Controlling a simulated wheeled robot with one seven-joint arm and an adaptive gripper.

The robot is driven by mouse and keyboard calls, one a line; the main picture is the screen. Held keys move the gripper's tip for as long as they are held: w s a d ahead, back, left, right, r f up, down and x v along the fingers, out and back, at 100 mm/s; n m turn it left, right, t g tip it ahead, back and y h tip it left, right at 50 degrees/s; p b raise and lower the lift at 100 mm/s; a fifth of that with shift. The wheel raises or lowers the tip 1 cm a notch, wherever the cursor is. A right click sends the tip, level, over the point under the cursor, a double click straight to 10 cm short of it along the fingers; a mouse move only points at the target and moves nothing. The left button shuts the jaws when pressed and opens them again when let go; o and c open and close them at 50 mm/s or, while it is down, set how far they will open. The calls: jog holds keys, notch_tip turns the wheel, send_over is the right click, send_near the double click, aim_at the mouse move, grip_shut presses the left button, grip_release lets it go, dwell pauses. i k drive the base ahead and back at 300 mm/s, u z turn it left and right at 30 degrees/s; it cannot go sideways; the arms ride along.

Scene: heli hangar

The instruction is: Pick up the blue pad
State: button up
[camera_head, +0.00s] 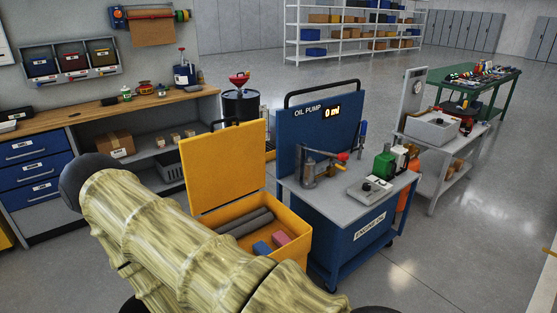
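The blue pad (262,248) lies inside an open yellow box (292,212), near its front left part. A reddish-pink pad (281,239) lies just to its right. Dark grey rolls (245,222) lie behind the pads. The box's yellow lid (223,165) stands upright at the back left. My arm, in a yellowish patterned sleeve, crosses the lower left foreground and covers part of the box's front and left side. My gripper's fingers do not show.
A blue oil pump cart (362,240) stands right beside the box, with a pump, bottles and a tray on top. A wooden workbench (165,99) is at the left. A grey trolley (428,165) and green table (490,84) stand at the right. Floor at lower right is clear.

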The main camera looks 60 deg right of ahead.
aim_at(260, 248)
jog(key=z, duration=1.3)
